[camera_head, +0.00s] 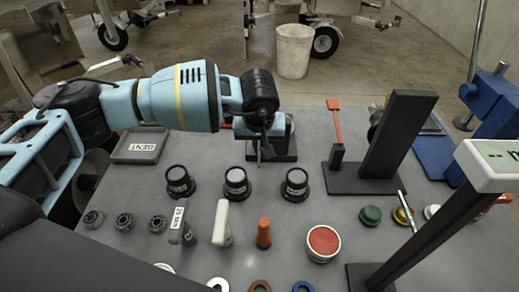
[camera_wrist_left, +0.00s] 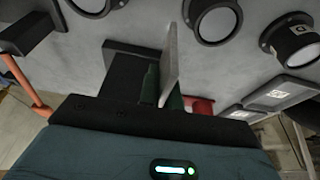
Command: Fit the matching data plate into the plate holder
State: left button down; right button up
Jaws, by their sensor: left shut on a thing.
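My left gripper (camera_head: 264,150) points down at the back middle of the grey bench. In the left wrist view its dark green fingers (camera_wrist_left: 162,90) are shut on a thin grey plate (camera_wrist_left: 171,65), seen almost edge-on. No writing on the plate can be read. A black stand (camera_head: 285,156), which looks like the plate holder, is directly beneath and behind the gripper. A black block also shows beside the plate in the left wrist view (camera_wrist_left: 122,65). I cannot tell whether plate and stand touch. My right gripper is not in view.
A grey tray marked DENT (camera_head: 140,146) lies left of the gripper. Several black round knobs (camera_head: 236,183) stand in front. A tall black upright (camera_head: 400,130) and an orange-handled lever (camera_head: 335,125) stand to the right.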

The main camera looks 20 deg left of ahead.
pick_arm(q)
jog(key=s+a+r+m, duration=0.1)
jog(key=s+a+r, duration=0.1)
jog(key=s, duration=0.4)
jog(key=s+a+r+m+h, duration=0.1)
jog(key=s+a+r+m, duration=0.1)
jog(key=s, duration=0.5)
notch_tip(320, 180, up, 2)
jog(key=shift+a+p, duration=0.45)
jog(key=shift+a, duration=0.4)
